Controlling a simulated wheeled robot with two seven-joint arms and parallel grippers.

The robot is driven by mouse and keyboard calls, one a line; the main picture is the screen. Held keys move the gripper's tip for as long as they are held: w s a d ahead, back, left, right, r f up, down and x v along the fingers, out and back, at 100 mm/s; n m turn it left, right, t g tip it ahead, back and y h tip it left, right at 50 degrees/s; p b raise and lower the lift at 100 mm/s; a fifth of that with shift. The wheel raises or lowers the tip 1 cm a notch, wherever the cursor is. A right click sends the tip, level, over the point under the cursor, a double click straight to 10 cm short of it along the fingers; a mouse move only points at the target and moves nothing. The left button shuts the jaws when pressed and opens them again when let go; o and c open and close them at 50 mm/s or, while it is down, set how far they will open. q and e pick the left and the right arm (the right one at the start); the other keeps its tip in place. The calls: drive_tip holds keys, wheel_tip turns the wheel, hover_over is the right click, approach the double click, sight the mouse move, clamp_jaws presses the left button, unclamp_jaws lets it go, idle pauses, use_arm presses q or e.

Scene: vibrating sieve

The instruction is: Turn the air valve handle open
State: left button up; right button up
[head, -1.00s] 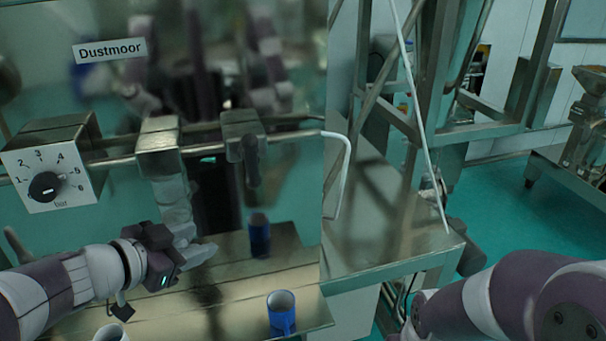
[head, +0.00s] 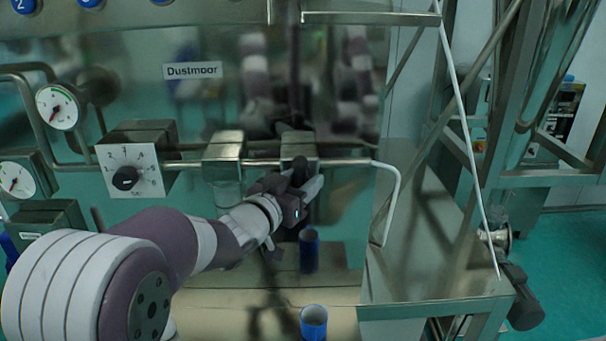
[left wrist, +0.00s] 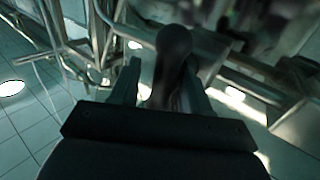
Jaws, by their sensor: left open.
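The air valve is a metal block (head: 298,150) on the horizontal pipe below the Dustmoor label, with a dark handle (head: 300,172) hanging from it. My left gripper (head: 303,184) is at that handle, reaching up from the lower left. In the left wrist view the handle shows as a dark rounded bar (left wrist: 173,48) between the two fingers of the open left gripper (left wrist: 160,85). I cannot tell whether the fingers touch it. The gripper partly hides the handle in the head view. My right gripper is out of view.
A second metal block (head: 223,145) and a bar dial box (head: 130,172) sit left on the same pipe. Round gauges (head: 58,107) are further left. A blue cup (head: 314,322) stands below on the shelf. The shiny panel behind shows reflections. A steel table (head: 420,255) is at right.

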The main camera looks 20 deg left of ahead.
use_arm(q)
drive_tip(key=shift+w+a+f, duration=0.1)
drive_tip(key=shift+w+a, duration=0.25)
drive_tip(key=shift+s+d, duration=0.15)
drive_tip(key=shift+d, duration=0.2)
drive_tip(key=c, duration=0.5)
clamp_jaws()
drive_tip(key=shift+a, duration=0.2)
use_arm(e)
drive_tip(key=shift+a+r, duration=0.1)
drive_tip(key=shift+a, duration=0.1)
